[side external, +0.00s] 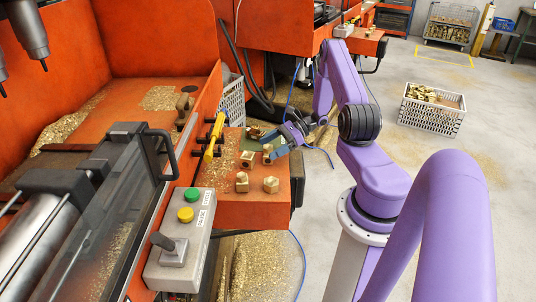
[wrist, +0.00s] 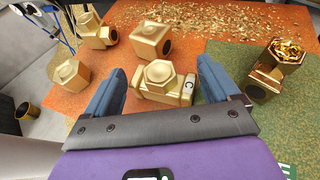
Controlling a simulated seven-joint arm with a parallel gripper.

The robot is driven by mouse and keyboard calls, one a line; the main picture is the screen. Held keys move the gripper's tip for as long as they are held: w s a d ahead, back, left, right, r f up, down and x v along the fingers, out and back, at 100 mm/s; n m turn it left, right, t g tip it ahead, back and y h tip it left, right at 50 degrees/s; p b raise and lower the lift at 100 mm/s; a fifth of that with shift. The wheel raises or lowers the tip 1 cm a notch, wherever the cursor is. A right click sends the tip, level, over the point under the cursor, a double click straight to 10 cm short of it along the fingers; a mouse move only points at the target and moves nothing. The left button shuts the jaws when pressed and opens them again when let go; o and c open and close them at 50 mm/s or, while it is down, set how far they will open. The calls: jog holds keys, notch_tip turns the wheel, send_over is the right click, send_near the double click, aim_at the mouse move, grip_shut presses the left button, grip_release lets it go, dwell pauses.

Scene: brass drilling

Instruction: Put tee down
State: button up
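A brass tee (wrist: 160,82) with a hex top and a letter C on its right end lies between the two blue fingers of my gripper (wrist: 163,78) in the wrist view. Narrow gaps show between the tee and both fingers, so my gripper looks open around it. The tee appears to rest on the bench, by the edge of the green mat (wrist: 225,55). In the side view my gripper (side external: 281,139) is low over the orange bench, and the fingers' contact is too small to tell there.
More brass fittings stand close by: one (wrist: 152,40) just beyond, two (wrist: 70,75) (wrist: 97,32) at left, and one filled with chips (wrist: 277,64) at right. Swarf covers the far bench. A button box (side external: 180,240) and yellow-handled clamp (side external: 214,137) border the bench.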

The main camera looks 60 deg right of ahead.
jog(key=c, duration=0.8)
jog(key=shift+r, duration=0.15)
jog(key=shift+r, duration=0.3)
notch_tip(320, 180, up, 2)
jog(key=s+a+r, duration=0.8)
jog(key=s+r, duration=0.2)
jog(key=s, duration=0.1)
jog(key=shift+n+g+y, duration=0.4)
jog(key=shift+n, duration=0.1)
jog(key=w+a, duration=0.5)
jog(key=a, duration=0.1)
jog(key=w+a+r, duration=0.1)
jog(key=w+a, duration=0.3)
jog(key=a, duration=0.2)
jog(key=w+a+r, duration=0.1)
jog(key=w+a, duration=0.4)
jog(key=a, duration=0.1)
jog(key=shift+w+a, duration=0.35)
